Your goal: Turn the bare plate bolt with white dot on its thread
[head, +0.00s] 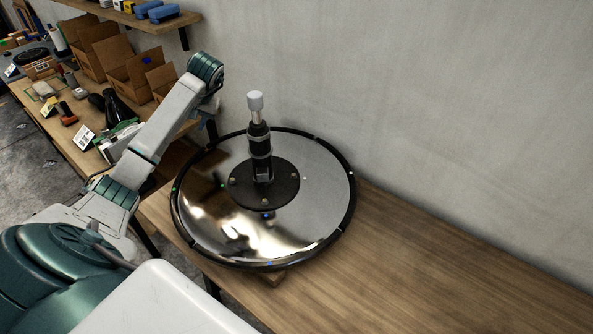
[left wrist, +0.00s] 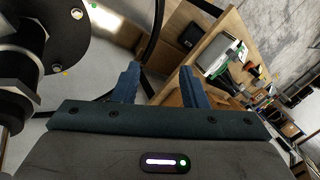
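A round black plate (head: 285,190) with several bolts sits at the middle of a polished chrome disc (head: 322,205) on the table. A small white dot (head: 305,178) shows at the plate's right edge; the bolt beside it is too small to make out. A front bolt (head: 265,201) and a left bolt (head: 232,181) show, with blue and green dots near them. My left gripper (head: 212,128) is beyond the disc's left rim, partly hidden. In the left wrist view its two fingers (left wrist: 160,90) are apart with nothing between them. My right gripper is not in view.
A black column (head: 260,142) with a silver top stands on the plate and hides part of its far side. The wooden table (head: 440,260) is clear to the right, along a grey wall. A cluttered bench with cardboard boxes (head: 135,75) stands at left, under a shelf (head: 130,14).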

